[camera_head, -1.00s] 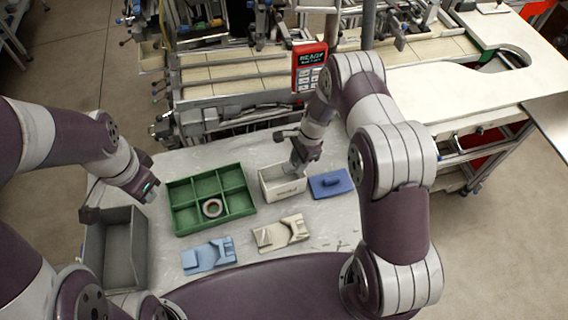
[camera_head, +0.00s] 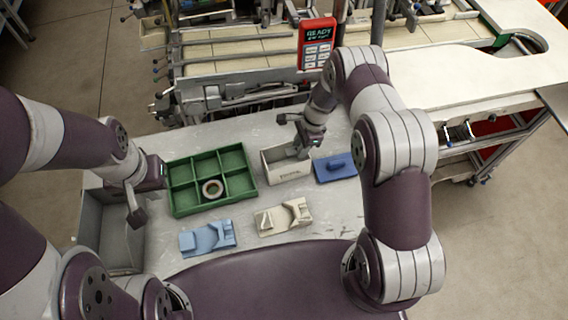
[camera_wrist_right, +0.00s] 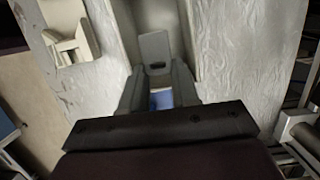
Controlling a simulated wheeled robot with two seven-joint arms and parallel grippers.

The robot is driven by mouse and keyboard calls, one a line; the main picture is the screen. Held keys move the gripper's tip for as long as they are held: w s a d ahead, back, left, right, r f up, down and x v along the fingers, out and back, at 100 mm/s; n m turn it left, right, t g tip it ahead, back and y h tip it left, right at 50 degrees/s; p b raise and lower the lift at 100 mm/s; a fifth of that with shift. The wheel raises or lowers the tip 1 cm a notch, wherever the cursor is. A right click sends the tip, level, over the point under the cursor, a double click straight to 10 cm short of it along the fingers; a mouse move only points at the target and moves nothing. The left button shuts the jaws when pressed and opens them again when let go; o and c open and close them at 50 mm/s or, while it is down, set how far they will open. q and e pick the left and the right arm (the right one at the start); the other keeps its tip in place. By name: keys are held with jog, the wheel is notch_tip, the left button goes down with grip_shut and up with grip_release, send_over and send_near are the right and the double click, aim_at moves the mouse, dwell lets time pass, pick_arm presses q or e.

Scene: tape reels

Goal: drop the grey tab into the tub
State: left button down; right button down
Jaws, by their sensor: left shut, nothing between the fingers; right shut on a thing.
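A grey tab (camera_wrist_right: 154,48) with a small dark slot shows at the fingertips in the right wrist view. My right gripper (camera_head: 301,151) is shut on it, pointing down at the pale open tub (camera_head: 288,179). The tub's inner walls rise on both sides of the tab in the wrist view; whether the tab touches the floor I cannot tell. A small blue patch shows between the fingers (camera_wrist_right: 158,92). My left gripper (camera_head: 157,172) is shut and empty beside the left edge of the green tray.
A green divided tray (camera_head: 176,212) holds a tape reel (camera_head: 212,189). A blue block (camera_head: 336,168) lies right of the tub. Light-blue (camera_head: 207,237) and cream (camera_head: 284,217) fixtures lie in front. A grey bin (camera_head: 120,250) stands at left.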

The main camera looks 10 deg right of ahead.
jog(key=c, duration=0.8)
grip_release()
jog(key=shift+r, duration=0.15)
jog(key=shift+o, duration=0.2)
jog(key=b+v, duration=0.4)
jog(key=v, duration=0.8)
jog(key=shift+r, duration=0.35)
jog(key=shift+d, duration=0.15)
